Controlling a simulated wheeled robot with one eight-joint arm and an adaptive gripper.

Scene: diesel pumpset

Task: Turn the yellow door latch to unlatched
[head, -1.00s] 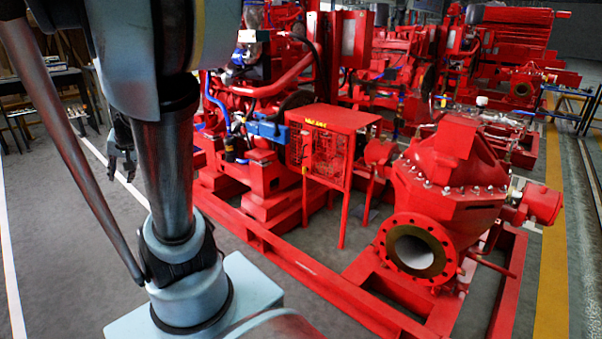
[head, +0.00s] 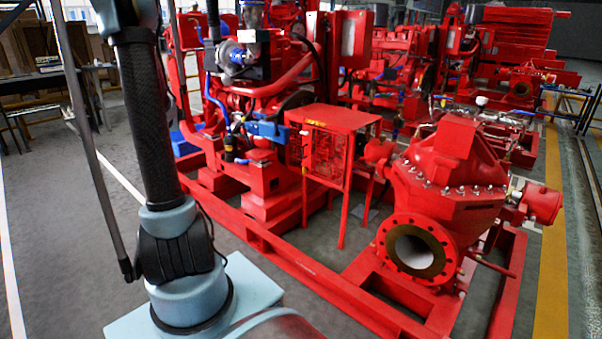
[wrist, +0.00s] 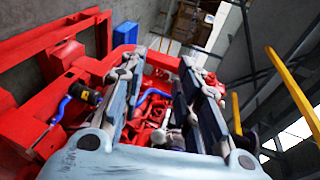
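I cannot make out the yellow door latch for certain in either view. In the wrist view my gripper (wrist: 162,65) has its two fingers apart with a clear gap and nothing held between them. Beyond and between the fingers lie red engine parts (wrist: 155,105). In the head view my gripper is out of sight; only my arm shows at the left. The red pumpset engine (head: 262,100) stands right of my arm, with a red cabinet (head: 355,38) above and a mesh-sided guard (head: 340,118) in front. The guard has a small yellow label.
A large red pump (head: 450,190) stands at the right on a red base frame (head: 300,268). Blue pipes (wrist: 72,98) and red beams lie left of my fingers. Yellow bars (wrist: 292,90) cross the right of the wrist view.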

